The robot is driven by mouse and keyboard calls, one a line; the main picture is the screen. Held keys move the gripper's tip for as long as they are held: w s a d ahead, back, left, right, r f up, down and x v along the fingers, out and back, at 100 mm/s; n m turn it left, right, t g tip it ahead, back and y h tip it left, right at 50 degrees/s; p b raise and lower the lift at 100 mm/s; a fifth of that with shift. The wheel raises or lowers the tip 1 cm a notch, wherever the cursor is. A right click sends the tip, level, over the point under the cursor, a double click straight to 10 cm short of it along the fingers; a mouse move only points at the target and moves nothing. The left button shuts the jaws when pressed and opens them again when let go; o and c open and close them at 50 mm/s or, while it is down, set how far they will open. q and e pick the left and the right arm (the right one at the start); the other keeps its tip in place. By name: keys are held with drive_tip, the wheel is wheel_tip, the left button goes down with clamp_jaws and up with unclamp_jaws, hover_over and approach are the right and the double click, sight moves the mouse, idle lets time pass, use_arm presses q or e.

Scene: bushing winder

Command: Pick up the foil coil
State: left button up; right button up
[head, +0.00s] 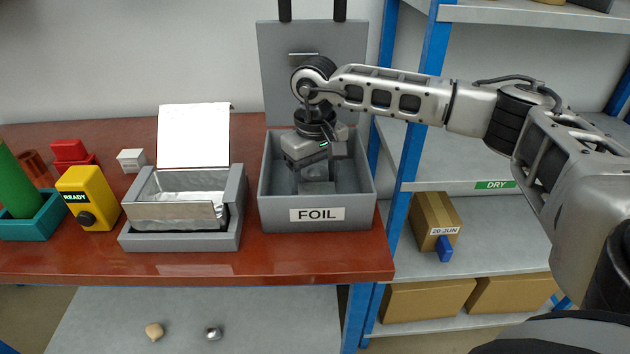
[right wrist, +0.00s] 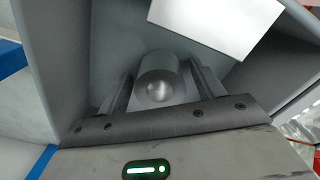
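The foil coil (right wrist: 160,78) is a small grey cylinder with a shiny round end, seen in the right wrist view inside the grey bin labelled FOIL (head: 317,216). My right gripper (head: 317,184) reaches down into this bin in the head view, and the coil is hidden or not distinguishable there. In the right wrist view my right gripper (right wrist: 162,88) is open, with a finger on each side of the coil and narrow gaps visible between them. My left gripper is in neither view.
Left of the bin, an open grey box (head: 180,242) holds a foil-lined tray. A yellow READY device (head: 87,198), a red block (head: 70,152) and a green cylinder (head: 17,185) stand further left. A grey panel (head: 280,75) rises behind the bin. Blue-framed shelving (head: 405,165) stands right.

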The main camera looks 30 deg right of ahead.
drive_tip(key=c, duration=0.9)
drive_tip(key=shift+r, duration=0.1)
